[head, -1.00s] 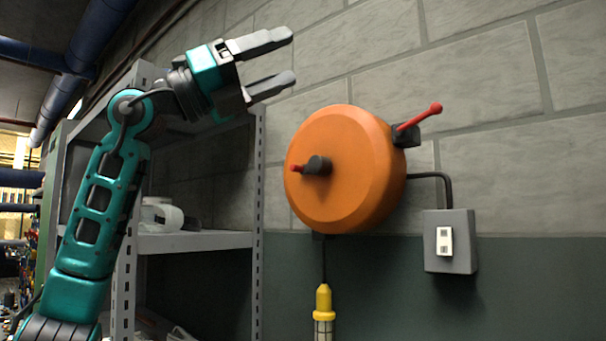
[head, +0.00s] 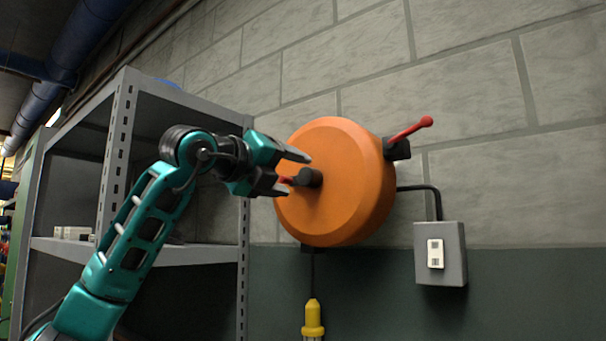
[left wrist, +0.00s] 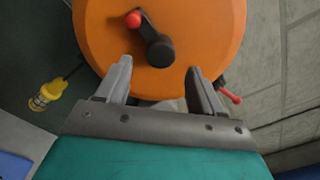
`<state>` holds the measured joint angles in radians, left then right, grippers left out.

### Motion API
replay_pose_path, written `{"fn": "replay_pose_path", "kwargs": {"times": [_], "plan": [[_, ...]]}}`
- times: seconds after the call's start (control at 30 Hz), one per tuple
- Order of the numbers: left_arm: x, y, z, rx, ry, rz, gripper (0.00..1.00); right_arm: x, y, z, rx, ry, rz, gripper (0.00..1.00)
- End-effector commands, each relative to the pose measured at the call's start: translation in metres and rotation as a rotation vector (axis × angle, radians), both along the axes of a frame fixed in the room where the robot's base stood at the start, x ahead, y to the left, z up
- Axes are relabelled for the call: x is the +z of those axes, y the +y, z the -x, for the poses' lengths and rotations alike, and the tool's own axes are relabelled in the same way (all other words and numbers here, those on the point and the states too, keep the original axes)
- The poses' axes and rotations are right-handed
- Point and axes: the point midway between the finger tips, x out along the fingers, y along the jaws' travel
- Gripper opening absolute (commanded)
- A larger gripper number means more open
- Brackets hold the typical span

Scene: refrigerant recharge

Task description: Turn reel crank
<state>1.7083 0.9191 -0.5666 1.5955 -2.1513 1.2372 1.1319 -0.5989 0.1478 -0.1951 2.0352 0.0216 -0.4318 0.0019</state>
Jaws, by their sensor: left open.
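The orange reel (head: 345,190) is fixed to the block wall in the middle of the head view. Its crank (head: 309,178) is a short black arm on a dark hub with a red knob, and it sticks out from the reel's face. In the left wrist view the crank (left wrist: 153,42) points up and to the left, with its red knob at the upper end. My left gripper (head: 298,173) is open at the reel's face, its fingers on either side of the red knob in the head view. The wrist view shows the fingers (left wrist: 158,80) apart, below the crank, with nothing between them. My right gripper is not in view.
A red-handled lever (head: 410,130) sticks out at the reel's upper right. A grey switch box (head: 452,265) is on the wall at right, joined by a black cable. A yellow lamp handle (head: 312,318) hangs below the reel. A grey metal shelf (head: 190,254) stands at left.

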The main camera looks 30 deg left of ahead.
Motion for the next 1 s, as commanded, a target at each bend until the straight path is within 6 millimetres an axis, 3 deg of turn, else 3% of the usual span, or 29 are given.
{"fn": "replay_pose_path", "kwargs": {"times": [0.1, 0.3, 0.67, 1.0], "plan": [[0.001, -0.003, -0.022, -0.001, 0.002, 0.001, 0.67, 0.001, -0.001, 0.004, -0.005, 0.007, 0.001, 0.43], [0.001, -0.004, -0.042, 0.001, 0.001, 0.000, 0.67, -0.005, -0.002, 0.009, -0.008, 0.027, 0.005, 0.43], [0.000, -0.005, -0.046, 0.000, -0.002, -0.001, 0.67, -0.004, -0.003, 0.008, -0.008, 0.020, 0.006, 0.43], [0.001, -0.005, -0.046, -0.001, -0.003, -0.001, 0.34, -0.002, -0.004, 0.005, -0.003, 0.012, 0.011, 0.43]]}}
